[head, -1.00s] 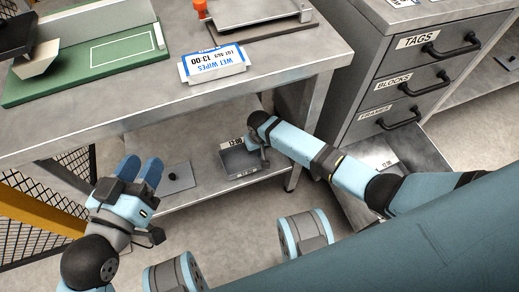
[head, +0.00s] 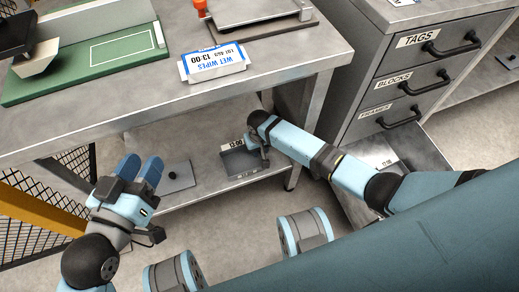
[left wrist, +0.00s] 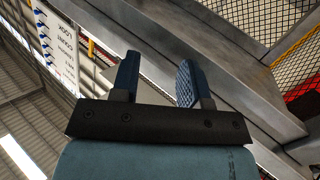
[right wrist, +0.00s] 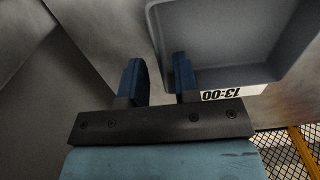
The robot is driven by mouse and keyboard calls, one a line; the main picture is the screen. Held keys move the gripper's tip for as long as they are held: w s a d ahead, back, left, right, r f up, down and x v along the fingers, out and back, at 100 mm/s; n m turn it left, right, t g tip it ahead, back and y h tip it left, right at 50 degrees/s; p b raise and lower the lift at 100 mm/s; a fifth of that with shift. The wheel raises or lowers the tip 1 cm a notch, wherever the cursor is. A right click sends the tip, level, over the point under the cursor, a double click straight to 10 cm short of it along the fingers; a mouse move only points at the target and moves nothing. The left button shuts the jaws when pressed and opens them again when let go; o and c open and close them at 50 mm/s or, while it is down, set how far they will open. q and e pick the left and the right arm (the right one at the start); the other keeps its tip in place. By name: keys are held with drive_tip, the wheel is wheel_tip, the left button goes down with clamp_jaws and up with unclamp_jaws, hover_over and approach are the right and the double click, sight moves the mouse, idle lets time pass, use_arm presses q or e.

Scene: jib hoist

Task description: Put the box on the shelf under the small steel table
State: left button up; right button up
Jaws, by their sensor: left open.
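A grey open-topped box (head: 238,163) with a white 13:00 label sits low at the right end of the shelf (head: 205,197) under the small steel table (head: 150,118). It fills the upper right of the right wrist view (right wrist: 225,35). My right gripper (head: 262,158) is at the box's right side. In the right wrist view its two fingers (right wrist: 157,75) stand apart near the box's corner; whether they grip the wall is unclear. My left gripper (head: 140,170) is open and empty, left of the shelf in the picture; its fingers show apart in its wrist view (left wrist: 158,80).
A grey plate with a black knob (head: 178,177) lies on the shelf left of the box. A wet wipes pack (head: 213,63), a green mat (head: 110,50) and a scale-like plate (head: 255,8) are on the tabletop. A drawer cabinet (head: 400,70) stands right; mesh fencing (head: 40,195) left.

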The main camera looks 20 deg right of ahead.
use_arm(q)
wheel_tip(320, 180, up, 8)
drive_tip(key=n+t+p, duration=0.1)
drive_tip(key=t+p, duration=0.2)
drive_tip(key=p, duration=0.2)
drive_tip(key=shift+a+r+t+p, duration=0.25)
drive_tip(key=shift+a+t+p, duration=0.05)
drive_tip(key=shift+p, duration=0.05)
use_arm(e)
wheel_tip(320, 180, up, 12)
use_arm(q)
drive_tip(key=shift+s, duration=0.1)
use_arm(e)
drive_tip(key=shift+r, duration=0.1)
